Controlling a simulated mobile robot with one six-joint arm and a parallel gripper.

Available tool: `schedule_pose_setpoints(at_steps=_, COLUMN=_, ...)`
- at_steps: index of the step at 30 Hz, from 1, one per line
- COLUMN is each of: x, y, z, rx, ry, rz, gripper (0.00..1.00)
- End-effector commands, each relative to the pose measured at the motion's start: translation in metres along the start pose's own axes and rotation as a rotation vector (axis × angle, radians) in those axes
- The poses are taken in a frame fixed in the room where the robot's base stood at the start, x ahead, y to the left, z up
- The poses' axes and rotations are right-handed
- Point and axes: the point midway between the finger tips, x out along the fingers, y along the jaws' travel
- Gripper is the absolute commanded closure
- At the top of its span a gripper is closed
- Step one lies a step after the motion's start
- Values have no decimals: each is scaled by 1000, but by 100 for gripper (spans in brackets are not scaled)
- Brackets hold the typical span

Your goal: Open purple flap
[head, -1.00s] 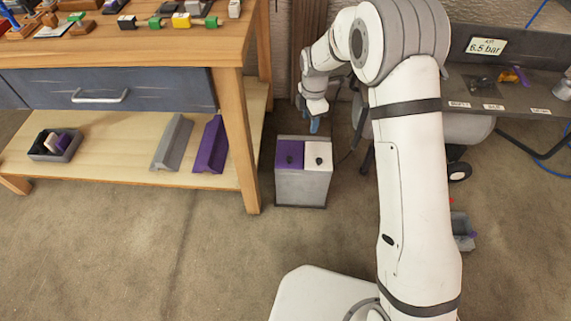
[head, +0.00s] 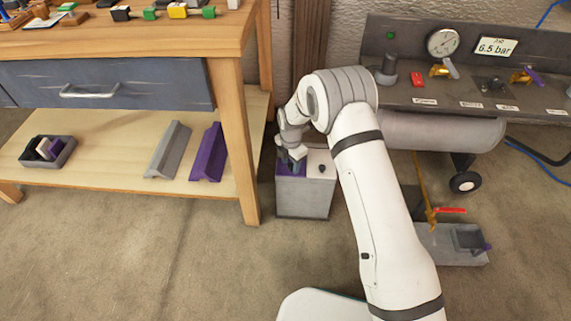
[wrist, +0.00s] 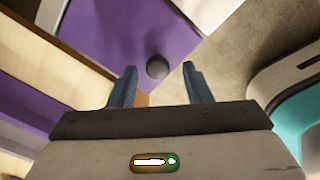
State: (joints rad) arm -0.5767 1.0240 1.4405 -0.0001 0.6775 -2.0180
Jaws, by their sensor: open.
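The purple flap (head: 288,171) is the left half of the top of a grey bin (head: 303,198) on the floor. It lies flat and closed, partly hidden by my gripper in the head view. In the wrist view the purple flap (wrist: 128,38) carries a dark round knob (wrist: 157,67). My gripper (wrist: 159,84) is open, and its two blue-grey fingers stand on either side of the knob in the picture. I cannot tell whether they touch the flap. In the head view my gripper (head: 292,160) is directly over the flap.
A white flap with a dark knob (head: 321,169) is the bin's right half. A wooden bench (head: 245,150) stands close on the left, with grey and purple laths on its lower shelf. A compressor (head: 440,130) stands at the right. The front floor is clear.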

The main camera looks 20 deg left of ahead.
Motion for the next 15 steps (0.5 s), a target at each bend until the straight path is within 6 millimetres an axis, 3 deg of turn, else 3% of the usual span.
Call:
schedule_pose_setpoints(at_steps=8, x=3, y=0, z=1, rx=1, ry=0, rz=0, gripper=56)
schedule_pose_setpoints(at_steps=15, x=2, y=0, z=1, rx=2, ry=0, rz=0, gripper=76)
